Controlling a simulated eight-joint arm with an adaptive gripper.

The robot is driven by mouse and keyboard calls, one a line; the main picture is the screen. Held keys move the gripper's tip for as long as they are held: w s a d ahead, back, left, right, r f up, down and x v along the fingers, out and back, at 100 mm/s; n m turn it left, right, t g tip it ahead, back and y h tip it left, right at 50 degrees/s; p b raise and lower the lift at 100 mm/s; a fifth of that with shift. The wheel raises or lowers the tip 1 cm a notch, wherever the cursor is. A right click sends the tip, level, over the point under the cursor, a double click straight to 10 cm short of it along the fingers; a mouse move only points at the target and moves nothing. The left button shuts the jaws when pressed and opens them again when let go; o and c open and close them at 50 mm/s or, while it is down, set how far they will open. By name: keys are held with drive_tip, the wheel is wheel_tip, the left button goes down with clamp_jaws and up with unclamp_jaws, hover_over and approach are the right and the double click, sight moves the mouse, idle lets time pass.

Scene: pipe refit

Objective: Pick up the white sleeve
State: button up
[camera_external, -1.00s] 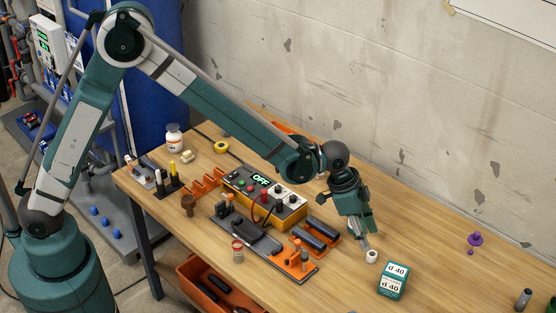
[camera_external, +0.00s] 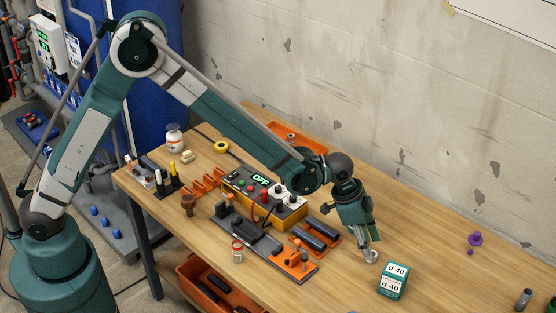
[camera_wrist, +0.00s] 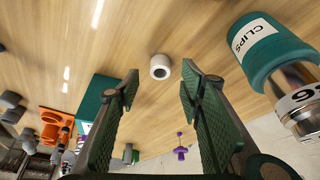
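The white sleeve (camera_external: 371,258) is a small short ring standing on the wooden table, left of a teal box marked d 40. In the wrist view the white sleeve (camera_wrist: 160,67) shows its dark round opening and lies ahead, in line with the gap between the fingers. My gripper (camera_wrist: 160,82) is open, with one green-padded finger on each side of that gap and nothing held. In the external view my gripper (camera_external: 372,245) points down just over the sleeve and partly covers it. Contact cannot be told.
The teal d 40 box (camera_external: 393,281) stands close on the right. An orange tray with dark cylinders (camera_external: 314,238) and a yellow box marked OFF (camera_external: 262,196) lie to the left. A purple object (camera_external: 475,239) stands farther right. The table between is clear.

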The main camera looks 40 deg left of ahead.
drive_tip(key=shift+x, duration=1.75)
drive_tip(key=shift+c, duration=0.6)
drive_tip(key=c, duration=0.7)
